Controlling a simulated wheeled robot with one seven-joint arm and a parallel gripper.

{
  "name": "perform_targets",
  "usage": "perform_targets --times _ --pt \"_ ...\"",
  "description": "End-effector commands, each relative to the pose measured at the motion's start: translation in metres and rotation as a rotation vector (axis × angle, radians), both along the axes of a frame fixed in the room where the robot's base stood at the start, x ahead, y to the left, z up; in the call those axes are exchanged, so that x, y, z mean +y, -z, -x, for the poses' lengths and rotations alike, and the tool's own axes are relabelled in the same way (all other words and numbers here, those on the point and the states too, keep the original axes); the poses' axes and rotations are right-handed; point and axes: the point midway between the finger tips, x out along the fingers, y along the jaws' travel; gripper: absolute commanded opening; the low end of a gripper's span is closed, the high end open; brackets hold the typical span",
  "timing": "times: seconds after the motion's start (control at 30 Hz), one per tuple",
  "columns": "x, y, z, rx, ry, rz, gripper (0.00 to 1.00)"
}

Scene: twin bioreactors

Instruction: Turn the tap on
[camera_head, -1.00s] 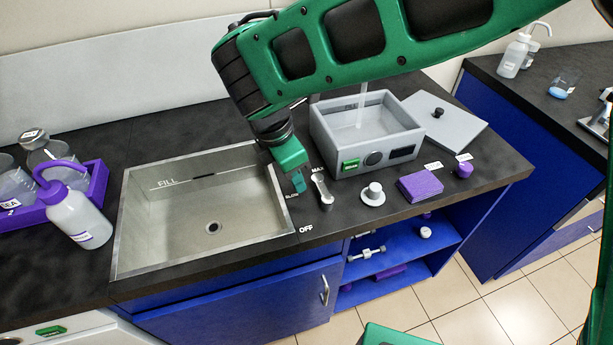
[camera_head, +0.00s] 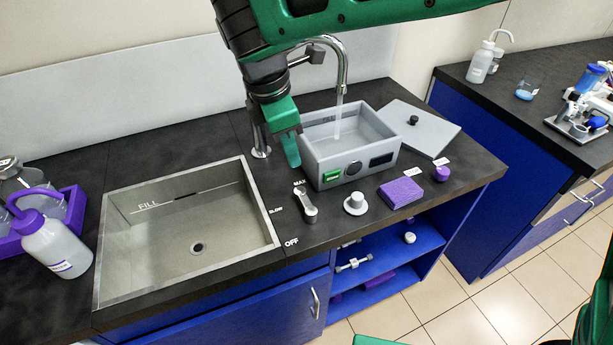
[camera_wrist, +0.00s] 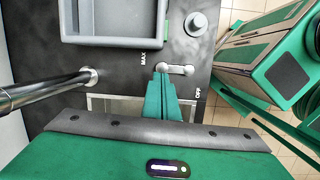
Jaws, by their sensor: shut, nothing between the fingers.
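The tap's grey lever (camera_head: 307,208) sits on the counter among the labels MAX, SLOW and OFF. Its far end lies by MAX; it also shows in the wrist view (camera_wrist: 175,69). The chrome spout (camera_head: 342,65) arches up behind, and a pale, clear stream (camera_head: 338,118) shows below its mouth, reaching into the grey bath (camera_head: 322,170). My gripper (camera_head: 292,163) is shut and empty, its fingers pointing down above the counter between sink and bath. In the wrist view its fingertips (camera_wrist: 163,78) appear near the lever's MAX end; I see no clear contact.
The steel sink (camera_head: 118,225) is left of the lever. A small grey knob (camera_head: 355,204), a purple block (camera_head: 400,192) and a purple knob (camera_head: 441,173) stand to the right. The bath's lid (camera_head: 430,128) lies behind. A white bottle (camera_head: 55,243) stands far left.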

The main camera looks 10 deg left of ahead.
Motion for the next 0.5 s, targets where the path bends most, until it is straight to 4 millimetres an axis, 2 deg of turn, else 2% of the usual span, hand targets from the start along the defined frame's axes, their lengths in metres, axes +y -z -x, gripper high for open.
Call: perform_targets --times 0.03,0.1,0.3,0.4,0.5 --pt "-0.024 0.000 -0.017 -0.007 0.081 -0.022 0.00" --pt "-0.048 0.001 -0.032 -0.014 0.181 -0.053 0.00" --pt "-0.110 0.006 -0.059 -0.022 0.436 -0.131 0.00" --pt "-0.137 0.010 -0.067 -0.021 0.560 -0.177 0.00" --pt "-0.147 0.021 -0.069 0.000 0.663 -0.254 0.00"
